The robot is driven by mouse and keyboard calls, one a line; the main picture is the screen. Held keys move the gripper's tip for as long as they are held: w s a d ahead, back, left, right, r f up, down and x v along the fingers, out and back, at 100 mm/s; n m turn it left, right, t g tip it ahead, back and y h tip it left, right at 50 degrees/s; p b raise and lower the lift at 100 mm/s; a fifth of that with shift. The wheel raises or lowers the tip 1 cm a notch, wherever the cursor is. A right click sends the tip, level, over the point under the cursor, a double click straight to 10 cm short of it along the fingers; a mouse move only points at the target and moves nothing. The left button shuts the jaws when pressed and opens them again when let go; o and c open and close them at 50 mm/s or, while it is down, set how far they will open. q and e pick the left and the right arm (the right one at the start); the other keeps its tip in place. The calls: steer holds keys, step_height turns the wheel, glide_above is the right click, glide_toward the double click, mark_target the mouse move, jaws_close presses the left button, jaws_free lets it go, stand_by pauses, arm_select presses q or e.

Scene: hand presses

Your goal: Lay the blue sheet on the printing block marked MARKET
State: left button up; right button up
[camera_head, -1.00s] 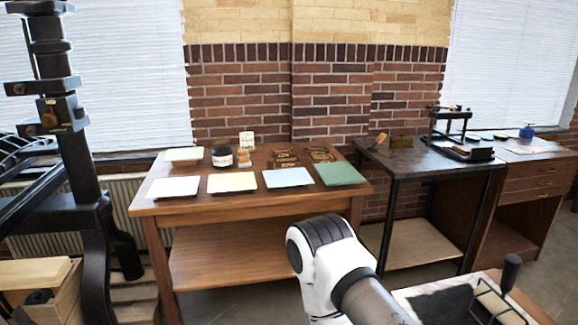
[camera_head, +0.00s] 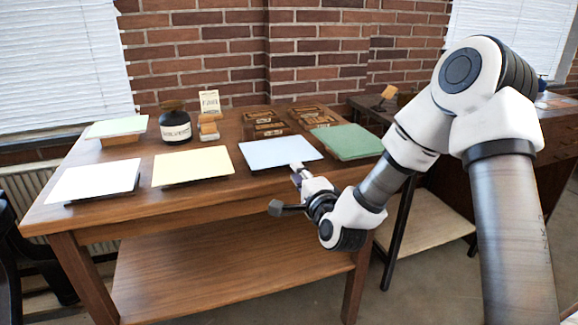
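The blue sheet (camera_head: 279,152) lies flat near the front edge of the wooden table, between a yellow sheet and a green one. Wooden printing blocks stand in two groups behind, on the left (camera_head: 265,128) and right (camera_head: 312,117). Their markings are too small to read, so MARKET cannot be picked out. My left gripper is out of view.
A white sheet (camera_head: 95,181), a yellow sheet (camera_head: 192,166) and a green sheet (camera_head: 347,141) flank the blue one. A dark labelled jar (camera_head: 175,128), a small card on a stand (camera_head: 209,101) and a pale green sheet (camera_head: 117,126) stand behind.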

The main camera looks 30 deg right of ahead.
mark_target(289, 163)
steer(key=shift+x, duration=3.2)
steer(key=shift+f, duration=0.15)
jaws_close()
step_height(289, 163, up, 3)
steer(key=shift+r+p, duration=0.15)
steer(key=shift+p, duration=0.7)
steer(key=shift+s, duration=0.1)
steer(key=s+a+r+p, duration=0.1)
steer(key=s+r, duration=0.1)
steer(key=s, duration=0.4)
steer(key=shift+s+a+r, duration=0.3)
steer(key=shift+s+r, duration=0.05)
steer(key=shift+r, duration=0.05)
